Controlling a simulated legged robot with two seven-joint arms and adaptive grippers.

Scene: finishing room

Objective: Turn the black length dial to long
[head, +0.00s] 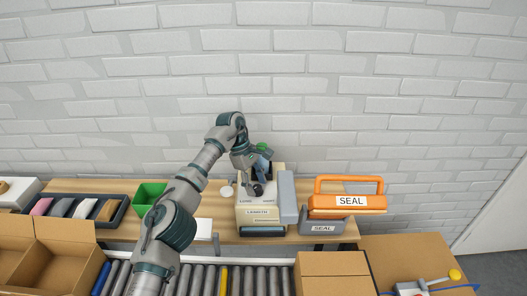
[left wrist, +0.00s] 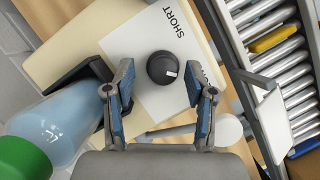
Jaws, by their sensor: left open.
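The black length dial (left wrist: 160,62) is a round knob on a white plate marked SHORT (left wrist: 148,30), with a white mark on its lower right side. My left gripper (left wrist: 160,82) is open, with one finger on each side of the dial; whether the fingers touch it I cannot tell. The gripper partly hides the dial there. My right gripper is not in view.
A blue bottle with a green cap (left wrist: 25,158) stands close beside my left finger. An orange SEAL tool (head: 345,186) stands right of the machine. A green bin (head: 150,194) and a dark tray stand left. A roller conveyor (head: 235,278) and cardboard boxes lie in front.

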